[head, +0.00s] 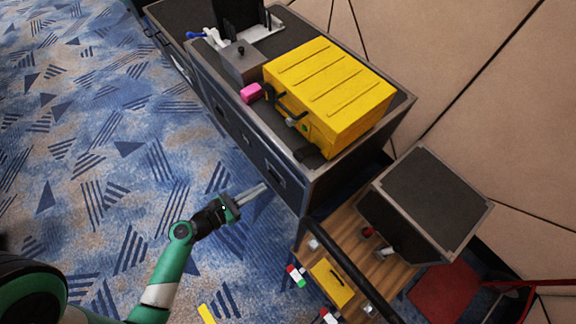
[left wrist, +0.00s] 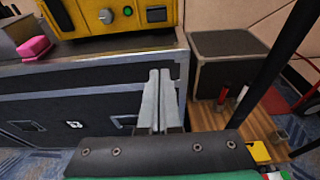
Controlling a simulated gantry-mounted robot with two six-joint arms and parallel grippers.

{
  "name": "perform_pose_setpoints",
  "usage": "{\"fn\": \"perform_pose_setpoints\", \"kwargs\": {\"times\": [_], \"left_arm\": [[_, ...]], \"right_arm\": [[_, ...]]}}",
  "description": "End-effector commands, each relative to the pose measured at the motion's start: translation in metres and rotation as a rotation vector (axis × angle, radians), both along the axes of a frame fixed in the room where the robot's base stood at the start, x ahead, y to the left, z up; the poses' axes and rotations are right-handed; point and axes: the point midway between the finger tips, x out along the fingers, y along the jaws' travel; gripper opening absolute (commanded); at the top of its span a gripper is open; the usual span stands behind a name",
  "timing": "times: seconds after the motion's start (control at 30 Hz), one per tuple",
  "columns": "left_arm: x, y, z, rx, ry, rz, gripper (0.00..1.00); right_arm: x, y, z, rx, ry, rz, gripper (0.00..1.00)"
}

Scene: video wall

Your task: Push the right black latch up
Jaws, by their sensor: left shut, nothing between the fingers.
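A yellow case (head: 335,90) stands on a black flight case with metal edges (head: 330,180). In the left wrist view the yellow front (left wrist: 88,20) is cut off at the top; a black rectangular part (left wrist: 156,14), probably the right latch, shows right of a green button (left wrist: 127,11). My left gripper (head: 263,188) is shut and empty, in front of and below the yellow case, apart from it. Its fingers (left wrist: 160,75) point toward the flight case front. My right gripper is out of view.
A pink block (head: 251,93) and a grey box (head: 240,62) sit left of the yellow case. A dark bar (head: 345,265) crosses above a wooden surface (head: 345,225) at lower right. A black-topped box (head: 430,200) stands there. The carpet left is clear.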

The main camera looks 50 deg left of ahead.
Motion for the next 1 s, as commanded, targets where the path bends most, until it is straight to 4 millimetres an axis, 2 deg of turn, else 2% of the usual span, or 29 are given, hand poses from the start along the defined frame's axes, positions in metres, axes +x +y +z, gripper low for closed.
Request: {"fn": "perform_pose_setpoints", "kwargs": {"times": [0.13, 0.23, 0.63, 0.7, 0.73, 1.0], "left_arm": [[0.006, 0.000, -0.003, 0.000, 0.000, -0.003, 0.00], [0.019, -0.001, -0.006, 0.002, 0.000, -0.007, 0.00], [0.101, -0.004, -0.026, 0.003, -0.003, -0.005, 0.00], [0.106, -0.003, -0.005, 0.003, -0.004, -0.003, 0.00], [0.108, -0.003, -0.002, 0.002, -0.003, -0.003, 0.00], [0.116, -0.003, 0.012, 0.001, -0.001, -0.001, 0.00]], "right_arm": [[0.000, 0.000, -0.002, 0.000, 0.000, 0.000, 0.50], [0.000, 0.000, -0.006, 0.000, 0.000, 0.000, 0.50], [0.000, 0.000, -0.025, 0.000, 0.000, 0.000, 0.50], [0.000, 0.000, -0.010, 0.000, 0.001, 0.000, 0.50], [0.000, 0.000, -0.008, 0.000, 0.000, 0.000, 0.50], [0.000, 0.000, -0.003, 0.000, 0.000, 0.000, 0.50]]}}
